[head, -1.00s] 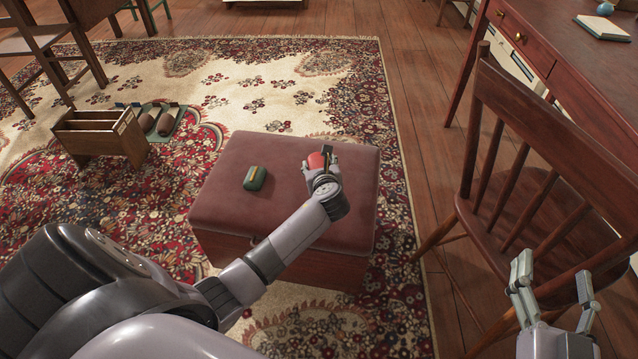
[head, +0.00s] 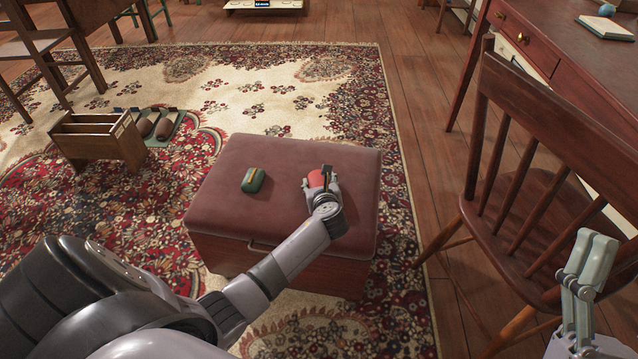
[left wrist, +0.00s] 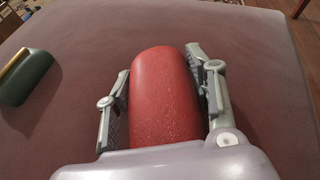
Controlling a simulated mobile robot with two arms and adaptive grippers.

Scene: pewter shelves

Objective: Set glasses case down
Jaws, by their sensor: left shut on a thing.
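The red glasses case (head: 317,179) is between the fingers of my left gripper (head: 322,180), over the right half of the padded stool (head: 225,205). The left wrist view shows the red case (left wrist: 164,95) with a finger of the left gripper (left wrist: 163,100) against each long side. The case is low over the cushion; I cannot tell whether it touches it. My right gripper (head: 587,262) is at the lower right, in front of the chair, with its fingers overlapping in the picture.
A green case with a yellow band (head: 253,180) lies on the stool's left half; it also shows in the left wrist view (left wrist: 24,78). A wooden chair (head: 530,190) stands at the right, near a desk (head: 535,50). A divided wooden box (head: 97,145) sits on the rug.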

